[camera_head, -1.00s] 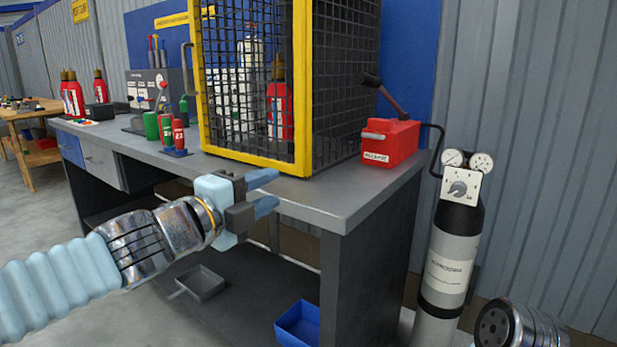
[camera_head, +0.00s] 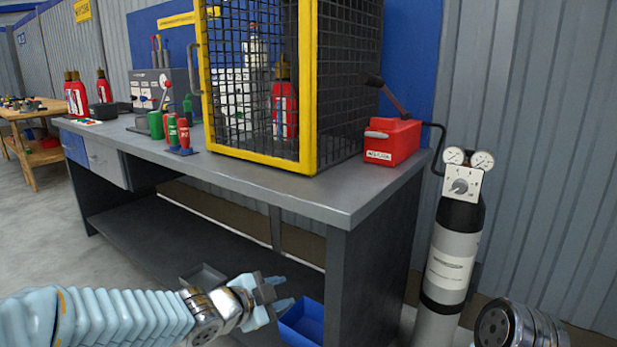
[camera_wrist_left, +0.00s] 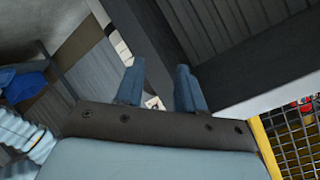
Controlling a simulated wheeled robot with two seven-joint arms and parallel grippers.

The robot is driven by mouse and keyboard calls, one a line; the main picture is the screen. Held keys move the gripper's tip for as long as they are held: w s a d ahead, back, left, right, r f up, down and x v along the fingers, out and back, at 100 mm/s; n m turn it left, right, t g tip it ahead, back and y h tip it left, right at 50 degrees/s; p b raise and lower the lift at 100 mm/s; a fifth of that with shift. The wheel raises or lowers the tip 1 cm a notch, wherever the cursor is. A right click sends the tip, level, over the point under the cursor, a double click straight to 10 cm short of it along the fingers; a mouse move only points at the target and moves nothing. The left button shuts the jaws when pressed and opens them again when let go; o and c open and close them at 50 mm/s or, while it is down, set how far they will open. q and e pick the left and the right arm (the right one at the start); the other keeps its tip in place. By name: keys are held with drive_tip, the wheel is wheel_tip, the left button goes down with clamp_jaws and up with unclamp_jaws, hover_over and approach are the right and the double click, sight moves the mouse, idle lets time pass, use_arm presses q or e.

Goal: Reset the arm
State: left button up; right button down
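My left gripper (camera_head: 280,289) is low in front of the workbench, below its top and near the blue bin on the lower level. In the left wrist view its two blue fingers (camera_wrist_left: 160,88) stand apart with nothing between them. My left arm comes in from the lower left. The right gripper is not in view.
The grey workbench (camera_head: 345,200) carries a yellow-framed mesh cage (camera_head: 305,90), a red box with a lever (camera_head: 392,142), and several small cylinders. A gas cylinder (camera_head: 450,260) stands right of the bench.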

use_arm(q)
wheel_tip(320, 180, down, 16)
drive_tip(key=s+a+n+g+y, duration=0.1)
drive_tip(key=s+n+g+y, duration=0.15)
drive_tip(key=n, duration=0.35)
drive_tip(key=s+a+f+n+g, duration=0.2)
drive_tip(key=s+f+n, duration=0.4)
drive_tip(key=s+f, duration=0.4)
drive_tip(key=s+a+f+n+g+y, duration=0.1)
drive_tip(key=s+f+n+g, duration=0.4)
drive_tip(key=s+f, duration=0.6)
wheel_tip(320, 180, down, 3)
drive_tip(key=shift+s+a+f+n, duration=0.15)
drive_tip(key=shift+s+a+n, duration=0.1)
drive_tip(key=shift+a+n, duration=0.3)
